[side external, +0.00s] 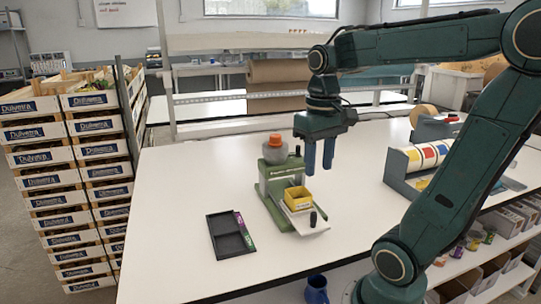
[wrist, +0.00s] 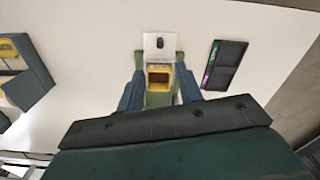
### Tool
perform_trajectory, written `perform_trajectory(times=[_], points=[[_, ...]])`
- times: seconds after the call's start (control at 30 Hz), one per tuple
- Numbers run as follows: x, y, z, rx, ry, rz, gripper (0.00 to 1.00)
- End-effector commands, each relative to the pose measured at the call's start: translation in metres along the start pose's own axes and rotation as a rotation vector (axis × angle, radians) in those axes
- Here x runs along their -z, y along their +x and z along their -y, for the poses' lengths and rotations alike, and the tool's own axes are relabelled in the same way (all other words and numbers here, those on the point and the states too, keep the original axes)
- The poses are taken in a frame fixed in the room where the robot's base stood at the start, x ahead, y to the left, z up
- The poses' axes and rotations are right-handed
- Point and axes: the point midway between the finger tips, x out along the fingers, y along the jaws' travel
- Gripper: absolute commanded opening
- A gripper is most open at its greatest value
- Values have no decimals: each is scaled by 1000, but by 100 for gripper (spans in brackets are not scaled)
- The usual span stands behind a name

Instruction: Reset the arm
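My gripper (side external: 319,156) hangs above the white table, its blue fingers pointing down, just right of and above a green machine (side external: 274,180) with an orange cap. The fingers are spread with a gap between them, and no object is visible in the gap. In the wrist view, the fingers (wrist: 159,95) stand either side of the machine's yellow box (wrist: 158,78), which lies below. The yellow box also shows in the side view (side external: 297,198), on the machine's front. I cannot tell the exact height between fingertips and machine.
A black tray (side external: 231,240) with purple and green items along one side lies left of the machine. A grey roll dispenser (side external: 405,178) stands at the right. Stacked crates (side external: 75,180) stand left of the table.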

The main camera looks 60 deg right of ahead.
Motion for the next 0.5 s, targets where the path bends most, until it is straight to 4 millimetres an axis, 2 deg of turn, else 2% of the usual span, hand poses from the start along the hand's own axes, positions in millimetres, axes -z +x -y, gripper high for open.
perform_trajectory(times=[0.27, 0.5], points=[[-6, 1, 12, 3, -60, -55, 36], [-24, 6, 41, 28, -228, -210, 36]])
